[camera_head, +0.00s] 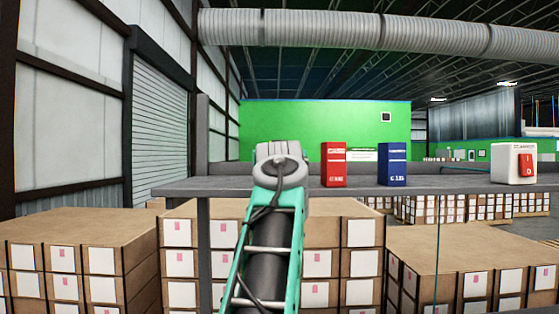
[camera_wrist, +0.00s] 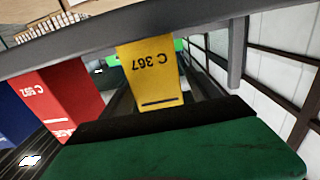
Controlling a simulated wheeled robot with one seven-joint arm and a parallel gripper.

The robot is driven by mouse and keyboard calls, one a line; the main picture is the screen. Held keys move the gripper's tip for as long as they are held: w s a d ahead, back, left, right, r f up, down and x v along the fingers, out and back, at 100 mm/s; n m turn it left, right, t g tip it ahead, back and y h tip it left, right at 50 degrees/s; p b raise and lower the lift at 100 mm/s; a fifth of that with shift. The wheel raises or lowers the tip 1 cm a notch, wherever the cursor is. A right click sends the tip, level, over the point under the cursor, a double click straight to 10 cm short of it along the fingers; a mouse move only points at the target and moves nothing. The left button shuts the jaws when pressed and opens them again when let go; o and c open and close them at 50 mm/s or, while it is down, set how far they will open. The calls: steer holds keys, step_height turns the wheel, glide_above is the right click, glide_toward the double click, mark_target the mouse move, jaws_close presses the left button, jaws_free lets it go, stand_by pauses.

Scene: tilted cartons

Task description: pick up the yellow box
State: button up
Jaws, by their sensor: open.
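The yellow box (camera_wrist: 151,71) shows in the wrist view, upper middle, upside down in the picture with "C 367" on its face. Its end lies close to the dark edge of my gripper (camera_wrist: 160,120), whose green and black part fills the bottom of that view. My gripper is open with nothing seen in it; I cannot tell whether the box is between the fingers. In the head view the yellow box is not visible; my teal arm and grey wrist stand in front of the shelf and hide part of it.
A red box (camera_head: 334,164) and a blue box (camera_head: 392,164) stand on the grey shelf (camera_head: 440,184), right of my arm. The red box (camera_wrist: 72,92) is beside the yellow one. Stacked cartons (camera_head: 80,240) lie below.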

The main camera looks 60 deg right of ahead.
steer(key=x, duration=0.3)
steer(key=shift+s+a+r, duration=0.1)
steer(key=shift+a, duration=0.05)
steer(key=shift+c, duration=0.3)
jaws_close()
